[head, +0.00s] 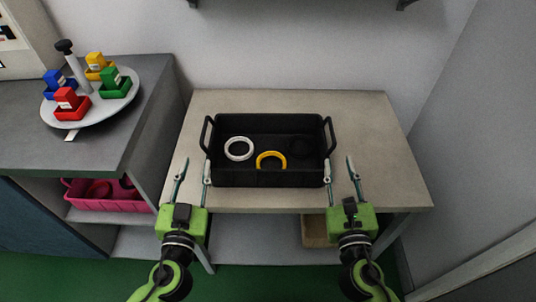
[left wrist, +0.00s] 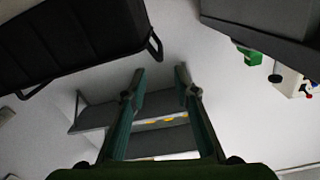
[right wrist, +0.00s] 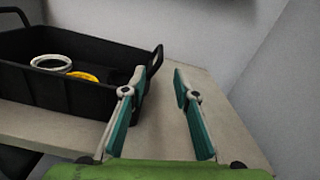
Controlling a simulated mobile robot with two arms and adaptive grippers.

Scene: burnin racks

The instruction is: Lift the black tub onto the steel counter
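The black tub (head: 268,179) rests on a beige-topped table, with a raised loop handle at its left and right ends. It holds a white ring (head: 239,149), a yellow ring (head: 271,160) and a dark item that is hard to make out. The grey counter (head: 148,110), likely the steel one, stands to the left. My left gripper (head: 193,168) is open and empty near the tub's left front corner. My right gripper (head: 339,167) is open and empty near the right front corner. In the right wrist view the right handle (right wrist: 156,59) lies beyond the fingertips, between no fingers.
A round turntable (head: 87,116) with several coloured bins and a black-knobbed post stands on the grey counter. A pink bin (head: 110,204) sits on the shelf below. The table (head: 400,185) has clear room right of the tub. Walls close in behind and at right.

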